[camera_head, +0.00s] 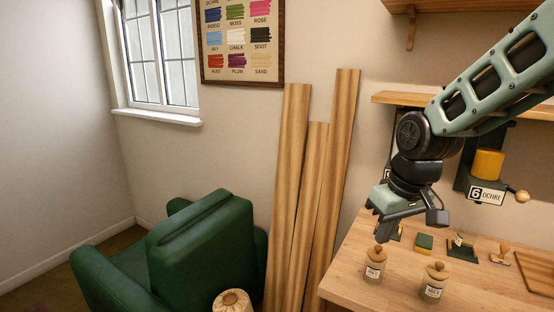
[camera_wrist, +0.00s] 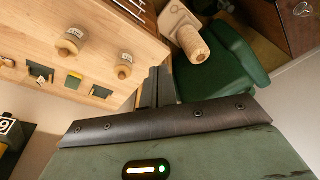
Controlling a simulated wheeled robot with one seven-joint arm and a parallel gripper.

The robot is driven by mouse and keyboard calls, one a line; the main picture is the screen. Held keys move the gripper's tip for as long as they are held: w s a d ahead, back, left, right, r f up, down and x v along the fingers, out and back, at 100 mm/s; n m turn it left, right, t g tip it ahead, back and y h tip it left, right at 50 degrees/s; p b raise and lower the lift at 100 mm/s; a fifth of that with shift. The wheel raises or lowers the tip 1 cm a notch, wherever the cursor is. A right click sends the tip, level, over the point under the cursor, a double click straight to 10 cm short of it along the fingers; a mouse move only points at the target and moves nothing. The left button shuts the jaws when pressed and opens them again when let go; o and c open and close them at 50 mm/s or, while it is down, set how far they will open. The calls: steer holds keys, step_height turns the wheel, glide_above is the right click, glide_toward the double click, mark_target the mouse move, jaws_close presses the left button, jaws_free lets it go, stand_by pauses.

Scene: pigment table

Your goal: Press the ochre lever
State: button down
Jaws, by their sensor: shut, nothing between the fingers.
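The ochre dispenser (camera_head: 487,166) is mounted on the wall at the right of the head view, with a yellow cylinder and a plate reading "6 OCHRE". A lever with a round wooden knob (camera_head: 522,196) sticks out at its lower right; I take it for the ochre lever. My gripper (camera_head: 380,241) points down over the left part of the table, left of the dispenser and well apart from the lever. Its fingers (camera_wrist: 158,87) are together and empty in the wrist view. The ochre dispenser and its lever do not show clearly in the wrist view.
The wooden table (camera_head: 345,270) bears two labelled jars (camera_head: 375,268) (camera_head: 434,285), a green-and-yellow sponge (camera_head: 424,243) and a stamp (camera_head: 501,255). A shelf (camera_head: 395,99) runs behind my arm. Tall planks (camera_head: 290,190) and a green armchair (camera_head: 200,255) stand left.

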steer(key=s+a+f+n+g+b, duration=0.1)
steer(key=s+a+f+n+b, duration=0.1)
steer(key=s, duration=1)
steer(key=s+a+f+n+g+b, duration=0.1)
steer(key=s+a+f, duration=0.4)
steer(key=s, duration=0.7)
steer(key=shift+s+a+n+h+b, duration=0.15)
steer(key=shift+n+h+b, duration=0.2)
steer(key=shift+b, duration=0.2)
steer(key=shift+f, duration=0.1)
